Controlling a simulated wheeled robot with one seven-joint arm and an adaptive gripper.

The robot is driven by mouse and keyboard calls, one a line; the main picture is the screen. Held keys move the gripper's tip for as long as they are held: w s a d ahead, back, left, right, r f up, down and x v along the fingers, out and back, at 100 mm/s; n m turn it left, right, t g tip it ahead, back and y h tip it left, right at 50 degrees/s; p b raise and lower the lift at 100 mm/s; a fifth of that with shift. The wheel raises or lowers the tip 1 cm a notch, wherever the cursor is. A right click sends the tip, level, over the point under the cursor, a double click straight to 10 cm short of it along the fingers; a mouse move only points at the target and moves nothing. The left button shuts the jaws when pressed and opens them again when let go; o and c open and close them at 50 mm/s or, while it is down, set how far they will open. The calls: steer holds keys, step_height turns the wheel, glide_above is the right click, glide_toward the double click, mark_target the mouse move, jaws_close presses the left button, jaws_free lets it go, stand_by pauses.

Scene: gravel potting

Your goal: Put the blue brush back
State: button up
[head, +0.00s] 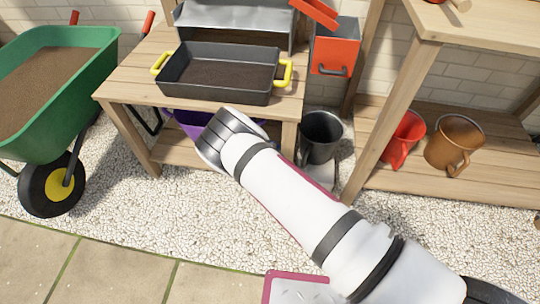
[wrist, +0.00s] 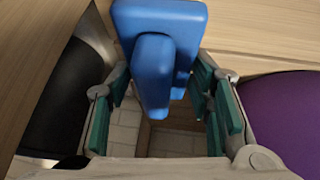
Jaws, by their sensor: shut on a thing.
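The blue brush (wrist: 180,22) is between the green-padded fingers of my gripper (wrist: 162,80) in the wrist view. My gripper is shut on it. Only smooth blue parts show, a wide block with a narrower piece in front; no bristles are visible. In the head view my arm reaches to the front of the potting bench (head: 140,88), and its wrist hides the fingers and the brush. Wooden boards (wrist: 270,35) lie close beyond the brush in the wrist view; I cannot tell whether it touches them.
A purple container (head: 188,120) is under the bench, left of my wrist. A black tray (head: 222,92) with yellow handles holds soil on top. A metal bucket (head: 321,137) stands right of the bench. A green wheelbarrow (head: 35,118) stands left. The gravel in front is open.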

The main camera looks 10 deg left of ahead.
steer(key=o, duration=1.1)
steer(key=shift+r, duration=0.1)
steer(key=p+v, duration=0.5)
steer(key=v, duration=0.7)
steer(key=shift+s, duration=0.1)
